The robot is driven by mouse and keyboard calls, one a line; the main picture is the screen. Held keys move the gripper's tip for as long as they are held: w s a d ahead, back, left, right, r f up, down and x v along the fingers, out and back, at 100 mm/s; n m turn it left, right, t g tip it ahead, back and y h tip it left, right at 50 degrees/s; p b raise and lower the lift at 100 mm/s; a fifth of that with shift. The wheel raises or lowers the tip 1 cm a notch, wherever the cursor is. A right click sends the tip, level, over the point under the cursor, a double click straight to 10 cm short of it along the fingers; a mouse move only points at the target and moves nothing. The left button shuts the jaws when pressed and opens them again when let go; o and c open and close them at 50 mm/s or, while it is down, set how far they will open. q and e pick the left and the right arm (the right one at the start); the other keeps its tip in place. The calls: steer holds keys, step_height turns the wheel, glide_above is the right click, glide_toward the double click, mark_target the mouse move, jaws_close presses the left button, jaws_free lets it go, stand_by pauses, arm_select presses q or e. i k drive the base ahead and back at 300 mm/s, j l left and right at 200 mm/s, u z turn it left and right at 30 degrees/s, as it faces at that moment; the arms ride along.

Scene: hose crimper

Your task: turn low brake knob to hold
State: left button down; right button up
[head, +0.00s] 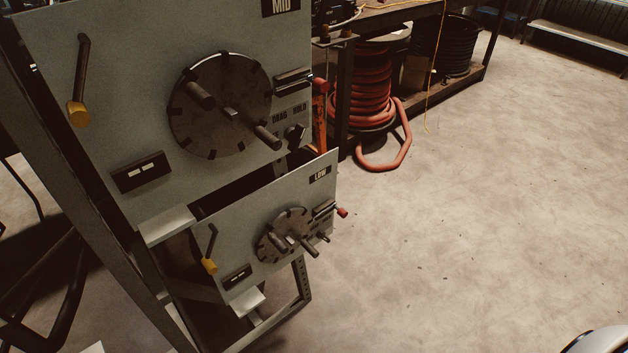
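The low panel (252,223) is a grey plate marked LOW on the rack's lower level. The low brake knob (324,237) appears as a small dark knob at its right edge, right of the spoked disc (284,238) with protruding handles. Its pointer direction and its labels are too small to read. A red-tipped lever (342,212) sticks out just above it. Neither of my grippers is in view, and nothing touches the low panel.
The larger mid panel (130,90) above has its own disc, a knob (294,132) under DRAG and HOLD labels, and a yellow-ended crank (79,112). A red hose reel (365,85) stands behind under a bench. The floor (480,210) to the right is clear.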

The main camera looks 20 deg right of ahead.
mark_target(321, 234)
steer(key=i+l+u, duration=0.1)
steer(key=l+u, duration=0.7)
steer(key=u, duration=0.15)
